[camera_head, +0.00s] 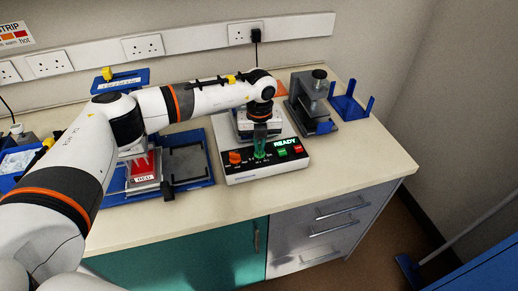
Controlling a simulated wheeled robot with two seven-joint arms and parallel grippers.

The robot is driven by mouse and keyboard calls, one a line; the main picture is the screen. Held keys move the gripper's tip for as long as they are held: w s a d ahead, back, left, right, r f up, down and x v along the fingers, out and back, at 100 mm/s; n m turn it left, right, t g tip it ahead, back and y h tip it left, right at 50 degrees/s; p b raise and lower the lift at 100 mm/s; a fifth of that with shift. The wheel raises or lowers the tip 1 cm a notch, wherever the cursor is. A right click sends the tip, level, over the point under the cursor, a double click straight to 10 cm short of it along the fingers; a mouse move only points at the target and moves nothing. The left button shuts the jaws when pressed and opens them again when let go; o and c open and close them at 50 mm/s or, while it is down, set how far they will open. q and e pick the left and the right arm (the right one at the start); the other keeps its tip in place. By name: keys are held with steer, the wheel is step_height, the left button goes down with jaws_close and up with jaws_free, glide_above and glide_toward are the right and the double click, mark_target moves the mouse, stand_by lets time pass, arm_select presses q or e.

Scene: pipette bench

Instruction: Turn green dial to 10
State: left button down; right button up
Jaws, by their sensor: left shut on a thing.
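The white device (237,177) on the bench has an orange dial (235,157), a green dial (262,155), a display reading READY, and green and red buttons. My left arm reaches in from the left, and my left gripper (260,146) points down over the green dial. It is shut on the green dial. The jaws partly hide the dial, and its scale marks are too small to read. My right gripper is not in view.
A red rack (143,167) and a blue tray (207,180) stand left of the device. A grey stand (317,110) and a blue holder (349,103) stand to its right. The bench front (330,176) is clear.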

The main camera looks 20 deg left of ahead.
mark_target(260, 147)
arm_select(q)
steer(key=shift+m+b, duration=0.75)
steer(key=shift+m, duration=0.55)
steer(key=c, duration=1.5)
jaws_free()
steer(key=shift+c, duration=0.2)
step_height(260, 147, up, 12)
steer(key=b, duration=0.3)
steer(key=shift+b, duration=0.35)
